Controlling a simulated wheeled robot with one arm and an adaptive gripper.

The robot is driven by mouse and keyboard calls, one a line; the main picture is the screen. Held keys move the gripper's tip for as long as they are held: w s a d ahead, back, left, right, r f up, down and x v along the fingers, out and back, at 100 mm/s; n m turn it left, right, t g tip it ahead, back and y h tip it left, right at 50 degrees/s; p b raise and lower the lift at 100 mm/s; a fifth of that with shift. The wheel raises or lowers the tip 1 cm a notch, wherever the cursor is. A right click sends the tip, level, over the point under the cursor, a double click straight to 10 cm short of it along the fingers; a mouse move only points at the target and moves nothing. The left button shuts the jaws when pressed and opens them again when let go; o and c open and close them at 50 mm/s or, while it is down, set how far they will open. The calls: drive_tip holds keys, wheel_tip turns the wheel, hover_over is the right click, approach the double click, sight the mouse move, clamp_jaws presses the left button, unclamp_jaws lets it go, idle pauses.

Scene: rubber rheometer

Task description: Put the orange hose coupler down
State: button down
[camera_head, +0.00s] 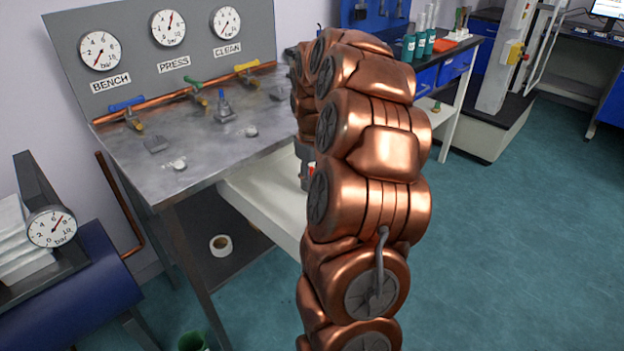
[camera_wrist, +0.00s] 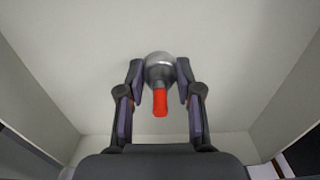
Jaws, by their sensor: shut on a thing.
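The hose coupler (camera_wrist: 160,103), an orange stem with a rounded grey metal end, sits between the two fingers of my gripper (camera_wrist: 160,76) in the wrist view. The fingers are shut on it at the grey end. Behind it is the pale floor of a white open drawer or tray (camera_wrist: 75,55) with side walls left and right. I cannot tell whether the coupler touches that floor. In the head view my copper arm hides most of the gripper; the white drawer (camera_head: 262,190) shows beside it under the metal bench (camera_head: 215,145).
The bench carries valves with blue, green and yellow handles below several gauges (camera_head: 100,50). A tape roll (camera_head: 221,245) lies on the dark shelf below. A blue tank (camera_head: 75,285) stands at left. Open teal floor (camera_head: 500,240) lies at right.

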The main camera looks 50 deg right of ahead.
sight(311, 178)
drive_tip(key=shift+f, duration=0.1)
drive_tip(key=c, duration=0.8)
unclamp_jaws()
drive_tip(key=shift+o, duration=0.2)
wheel_tip(311, 178, up, 12)
drive_tip(key=p, duration=0.1)
drive_tip(key=shift+a, duration=0.1)
